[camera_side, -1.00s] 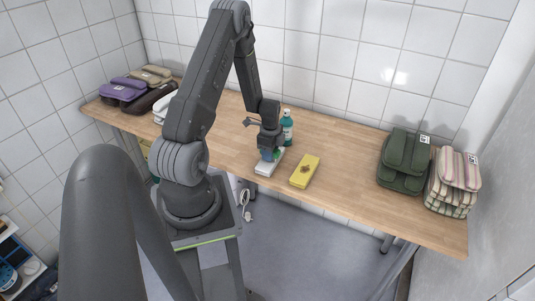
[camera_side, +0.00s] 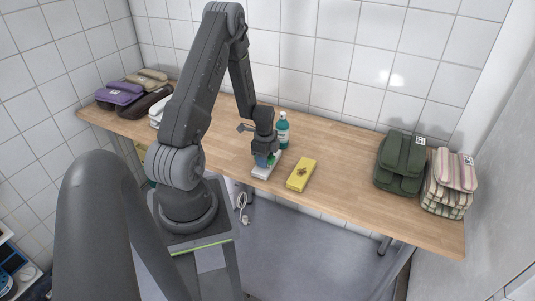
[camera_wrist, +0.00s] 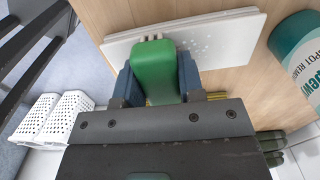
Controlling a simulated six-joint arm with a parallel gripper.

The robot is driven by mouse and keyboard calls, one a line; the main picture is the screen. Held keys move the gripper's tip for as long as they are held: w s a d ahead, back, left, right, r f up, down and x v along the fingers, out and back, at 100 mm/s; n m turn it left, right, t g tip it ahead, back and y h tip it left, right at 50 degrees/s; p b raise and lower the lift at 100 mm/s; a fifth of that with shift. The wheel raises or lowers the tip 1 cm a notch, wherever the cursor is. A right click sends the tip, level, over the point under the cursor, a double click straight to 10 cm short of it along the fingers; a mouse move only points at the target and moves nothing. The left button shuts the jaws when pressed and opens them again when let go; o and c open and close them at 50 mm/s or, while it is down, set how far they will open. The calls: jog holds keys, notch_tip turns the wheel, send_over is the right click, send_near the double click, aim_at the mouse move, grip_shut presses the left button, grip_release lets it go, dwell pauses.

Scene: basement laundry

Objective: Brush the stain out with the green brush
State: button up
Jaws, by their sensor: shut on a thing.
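My gripper (camera_side: 264,157) is low over a white flat holder (camera_side: 261,172) near the middle of the table. In the wrist view its blue-grey fingers (camera_wrist: 155,80) are shut on either side of the green brush (camera_wrist: 153,62). The white holder (camera_wrist: 225,45), with small dots or holes, lies under the brush in that view. I cannot tell whether the brush touches it. A yellow folded cloth (camera_side: 299,179) lies just right of the holder, with a brown stain (camera_side: 302,171) on top. The brush is mostly hidden by my gripper in the side view.
A teal spot-remover bottle (camera_side: 283,130) stands close behind my gripper; it also shows in the wrist view (camera_wrist: 298,48). Dark green folded textiles (camera_side: 400,162) and a striped stack (camera_side: 450,185) are at the right. Purple and brown bundles (camera_side: 122,93) lie far left.

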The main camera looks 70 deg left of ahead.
jog(key=shift+s+d, duration=0.3)
jog(key=shift+d, duration=0.05)
jog(key=shift+s+d+r, duration=0.1)
jog(key=shift+r, duration=3.95)
jog(key=w+d+r+n, duration=0.2)
jog(key=w+d+n, duration=0.2)
jog(key=d, duration=0.8)
jog(key=w+d+r+n, duration=0.2)
jog(key=w+d+n, duration=0.2)
jog(key=w+d, duration=0.4)
jog(key=d, duration=0.5)
jog(key=shift+w+d+n, duration=0.2)
jog(key=shift+w+n, duration=0.1)
jog(key=shift+w, duration=0.1)
